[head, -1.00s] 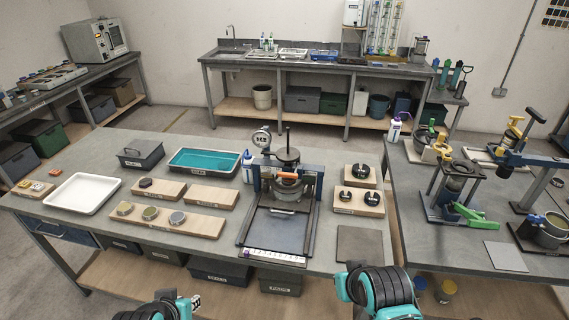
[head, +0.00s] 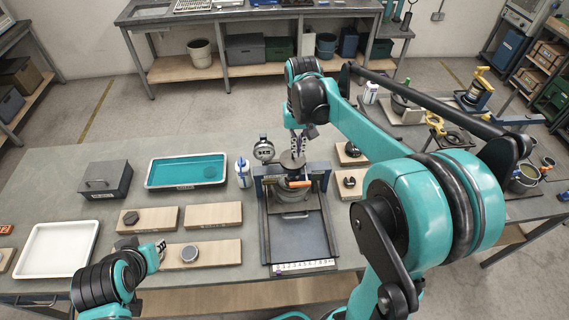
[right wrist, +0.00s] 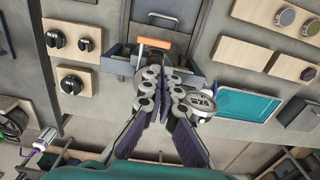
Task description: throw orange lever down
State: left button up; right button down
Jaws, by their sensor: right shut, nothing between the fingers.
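The orange lever (head: 297,184) is a short handle lying sideways on the front of the press, a dark frame (head: 262,190) with blue side posts. The lever also shows in the right wrist view (right wrist: 155,43), just beyond my fingertips. My right gripper (head: 297,152) is over the top of the press, shut and empty, pointing down. In the right wrist view its fingers (right wrist: 164,72) are together, close to the lever; I cannot tell whether they touch the press. My left gripper (head: 160,247) is low at the left, above the wooden boards; its jaws are too small to judge.
A round dial gauge (head: 263,150) stands at the press's left. A spray bottle (head: 243,172), teal tray (head: 187,171), grey box (head: 104,180) and white tray (head: 57,250) stand farther left. Boards with black knobs (head: 349,183) lie close on the right, under my right arm.

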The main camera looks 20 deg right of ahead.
aim_at(297, 183)
jog(key=shift+s+d, duration=0.1)
jog(key=shift+s, duration=0.05)
notch_tip(297, 183, down, 14)
jog(key=shift+b, duration=0.95)
